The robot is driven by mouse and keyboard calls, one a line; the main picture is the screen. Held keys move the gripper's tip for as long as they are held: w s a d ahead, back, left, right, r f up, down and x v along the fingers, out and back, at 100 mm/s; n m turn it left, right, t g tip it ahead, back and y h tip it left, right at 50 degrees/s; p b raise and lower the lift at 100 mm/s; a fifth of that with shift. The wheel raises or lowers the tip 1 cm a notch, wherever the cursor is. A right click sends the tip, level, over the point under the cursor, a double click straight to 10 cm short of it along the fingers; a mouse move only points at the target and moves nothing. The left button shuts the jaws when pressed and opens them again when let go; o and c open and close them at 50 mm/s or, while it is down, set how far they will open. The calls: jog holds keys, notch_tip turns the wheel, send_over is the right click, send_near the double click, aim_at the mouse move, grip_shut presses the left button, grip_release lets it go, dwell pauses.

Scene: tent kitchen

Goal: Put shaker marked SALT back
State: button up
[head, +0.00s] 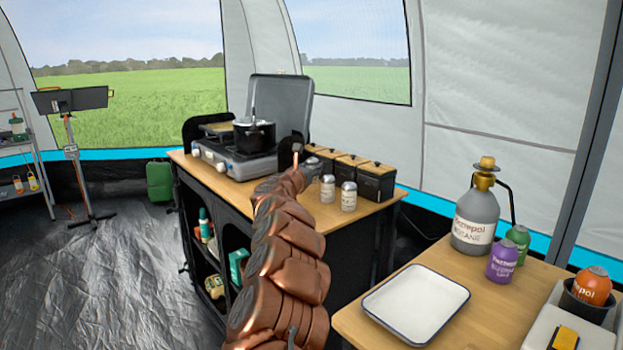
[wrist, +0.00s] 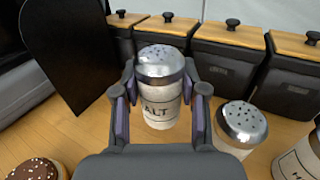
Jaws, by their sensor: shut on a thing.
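The shaker marked SALT (wrist: 158,105) has a white body and a domed metal top with dark holes. In the wrist view "ALT" is readable on its label. My gripper (wrist: 160,92) is shut on it, one finger pad at each side, and it looks upright. A second shaker (wrist: 240,126) stands just right of my gripper, and a third (wrist: 300,158) is cut off at the right edge. These two also show in the head view, the second (head: 327,188) and the third (head: 349,196).
Several black canisters with wooden lids (head: 376,182) line the counter's back edge, close behind the held shaker. A black panel (wrist: 66,45) stands to its left. A chocolate-topped pastry (wrist: 38,168) lies at lower left. A stove with a pot (head: 254,134) is further left. A white tray (head: 415,303) lies on the nearer table.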

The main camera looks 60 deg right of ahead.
jog(key=shift+f+b, duration=0.3)
jog(key=shift+f, duration=1.5)
jog(key=shift+w+f+b, duration=0.1)
jog(key=shift+f+b, duration=0.1)
jog(key=shift+b, duration=0.15)
jog(key=o, duration=0.9)
jog(key=shift+r+p, duration=0.25)
jog(key=shift+p, duration=0.1)
jog(key=shift+s+a+f, duration=0.1)
jog(key=shift+s+a, duration=0.05)
jog(key=shift+a, duration=0.35)
jog(key=shift+s+a+f, duration=0.1)
jog(key=shift+a, duration=0.4)
jog(key=a, duration=0.3)
jog(key=s+a, duration=0.1)
jog(key=a, duration=0.2)
jog(key=a+b, duration=0.1)
jog(key=a, duration=0.2)
jog(key=shift+s, duration=0.35)
jog(key=shift+s+a+r, duration=0.15)
jog(key=shift+a, duration=0.2)
